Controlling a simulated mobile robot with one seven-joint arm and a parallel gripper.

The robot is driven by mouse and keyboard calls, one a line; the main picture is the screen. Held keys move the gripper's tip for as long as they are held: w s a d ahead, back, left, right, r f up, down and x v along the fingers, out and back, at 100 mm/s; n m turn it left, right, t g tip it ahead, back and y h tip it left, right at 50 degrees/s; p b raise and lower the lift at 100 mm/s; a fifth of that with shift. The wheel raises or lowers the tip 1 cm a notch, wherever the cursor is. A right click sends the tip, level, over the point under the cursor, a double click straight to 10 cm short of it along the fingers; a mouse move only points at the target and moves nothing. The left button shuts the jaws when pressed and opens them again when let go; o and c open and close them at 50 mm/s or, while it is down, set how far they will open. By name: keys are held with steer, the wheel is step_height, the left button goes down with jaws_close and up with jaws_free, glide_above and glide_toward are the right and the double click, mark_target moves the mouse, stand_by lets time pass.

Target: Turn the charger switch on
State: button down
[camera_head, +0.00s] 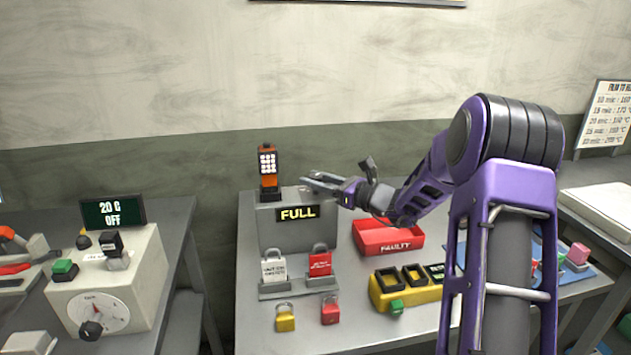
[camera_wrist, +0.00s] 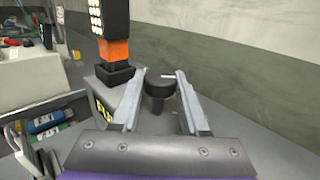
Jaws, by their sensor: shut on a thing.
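The charger (camera_head: 283,238) is a grey box on the middle table with a lit display (camera_head: 297,213) reading FULL. An orange and black handset (camera_head: 268,162) stands upright in a black dock on its top; it also shows in the wrist view (camera_wrist: 114,48). A black round-topped switch knob (camera_wrist: 158,90) stands on the charger's top beside the dock. My gripper (camera_head: 318,183) reaches over the charger top from the right. In the wrist view my gripper (camera_wrist: 161,78) has its fingers on both sides of the knob, shut on it. The head view hides the knob.
A red FAULTY tray (camera_head: 388,240) is right of the charger. Tags and padlocks (camera_head: 297,270) stand in front, with a yellow block (camera_head: 405,287) to their right. The wall is behind.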

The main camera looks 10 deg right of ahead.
steer(key=shift+c, duration=2.1)
jaws_free()
steer(key=v, duration=1.7)
steer(key=shift+s+d, duration=0.2)
steer(key=shift+r, duration=0.1)
